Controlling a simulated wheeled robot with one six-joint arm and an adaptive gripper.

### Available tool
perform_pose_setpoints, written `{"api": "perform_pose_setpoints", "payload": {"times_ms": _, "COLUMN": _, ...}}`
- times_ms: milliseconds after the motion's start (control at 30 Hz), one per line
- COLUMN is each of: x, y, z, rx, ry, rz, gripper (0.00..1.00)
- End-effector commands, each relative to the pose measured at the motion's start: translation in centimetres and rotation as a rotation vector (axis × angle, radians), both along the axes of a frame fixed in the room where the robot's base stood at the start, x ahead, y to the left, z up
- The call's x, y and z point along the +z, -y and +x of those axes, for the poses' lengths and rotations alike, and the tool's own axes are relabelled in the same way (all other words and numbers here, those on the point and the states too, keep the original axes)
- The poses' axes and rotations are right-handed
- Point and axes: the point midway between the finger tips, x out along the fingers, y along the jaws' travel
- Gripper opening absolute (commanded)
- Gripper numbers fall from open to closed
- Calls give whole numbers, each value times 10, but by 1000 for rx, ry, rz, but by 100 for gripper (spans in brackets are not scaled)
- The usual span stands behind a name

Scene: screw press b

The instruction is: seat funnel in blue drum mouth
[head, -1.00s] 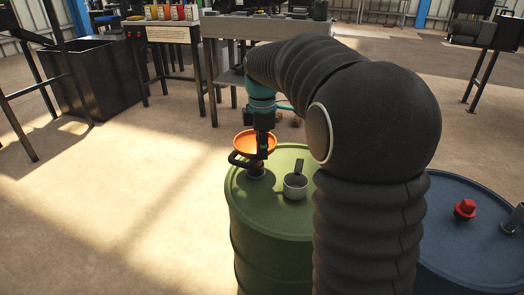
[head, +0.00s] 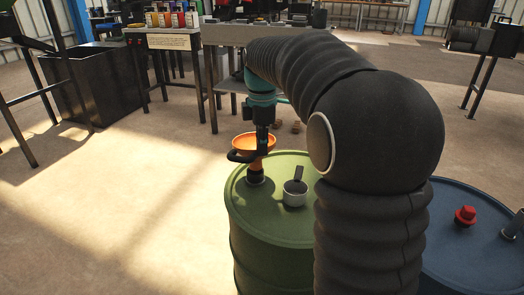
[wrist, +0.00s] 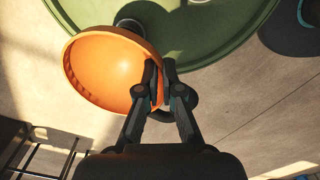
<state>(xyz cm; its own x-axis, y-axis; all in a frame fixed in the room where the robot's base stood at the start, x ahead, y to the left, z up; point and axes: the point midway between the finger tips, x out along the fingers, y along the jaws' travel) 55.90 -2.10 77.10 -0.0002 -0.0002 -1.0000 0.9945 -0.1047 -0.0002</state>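A grey metal cup (head: 295,193) stands on the green drum. A red cap (head: 465,215) and a grey cylindrical part (head: 513,226) are on the blue drum. A bench with bottles (head: 168,20) and a dark bin (head: 95,85) stand behind. Floor at left is clear.

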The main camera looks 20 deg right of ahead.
Motion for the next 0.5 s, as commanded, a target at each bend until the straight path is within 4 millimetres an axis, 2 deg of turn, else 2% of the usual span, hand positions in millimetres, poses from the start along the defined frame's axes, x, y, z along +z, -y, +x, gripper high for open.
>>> {"api": "perform_pose_setpoints", "payload": {"times_ms": 333, "x": 2, "y": 0, "z": 0, "rx": 0, "ry": 1, "rz": 0, "gripper": 0}}
{"api": "perform_pose_setpoints", "payload": {"times_ms": 500, "x": 9, "y": 0, "z": 0, "rx": 0, "ry": 1, "rz": 0, "gripper": 0}}
